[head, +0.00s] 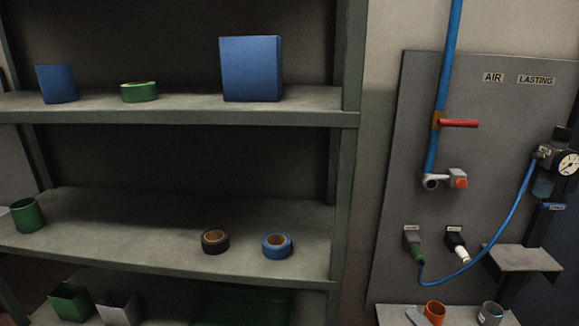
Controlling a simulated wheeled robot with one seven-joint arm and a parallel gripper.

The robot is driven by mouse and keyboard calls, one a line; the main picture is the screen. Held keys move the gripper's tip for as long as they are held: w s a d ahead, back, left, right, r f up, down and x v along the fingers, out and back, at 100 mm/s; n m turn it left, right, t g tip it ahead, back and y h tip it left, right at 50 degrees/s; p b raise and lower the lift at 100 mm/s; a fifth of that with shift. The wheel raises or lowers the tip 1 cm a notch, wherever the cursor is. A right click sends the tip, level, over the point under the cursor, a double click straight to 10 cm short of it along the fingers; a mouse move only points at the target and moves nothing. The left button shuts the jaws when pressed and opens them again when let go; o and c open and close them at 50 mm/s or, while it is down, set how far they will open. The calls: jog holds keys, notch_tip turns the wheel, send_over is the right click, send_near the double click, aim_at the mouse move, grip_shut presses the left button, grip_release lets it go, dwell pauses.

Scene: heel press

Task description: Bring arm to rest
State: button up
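My arm and gripper do not show in the head view, so whether the gripper is open or shut is hidden. The head view holds a grey shelf unit on the left and a grey air panel (410,150) on the right. The panel carries the labels AIR and LASTING, a blue pipe (455,35) and a red lever (460,124) that points right, across the pipe. A pressure gauge (568,163) sits at the right edge.
The upper shelf (190,106) holds two blue boxes and a green tape roll (139,92). The middle shelf (120,235) holds a green cup, a black tape roll (214,242) and a blue one (277,246). A small grey ledge (525,258) juts out at right, near a blue hose (508,228).

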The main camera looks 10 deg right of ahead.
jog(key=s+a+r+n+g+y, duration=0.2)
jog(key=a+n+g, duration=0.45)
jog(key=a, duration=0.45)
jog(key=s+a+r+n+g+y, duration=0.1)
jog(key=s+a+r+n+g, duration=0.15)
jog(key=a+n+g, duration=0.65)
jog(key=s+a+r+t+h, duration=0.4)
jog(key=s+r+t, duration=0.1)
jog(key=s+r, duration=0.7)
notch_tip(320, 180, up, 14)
jog(key=p, duration=1.4)
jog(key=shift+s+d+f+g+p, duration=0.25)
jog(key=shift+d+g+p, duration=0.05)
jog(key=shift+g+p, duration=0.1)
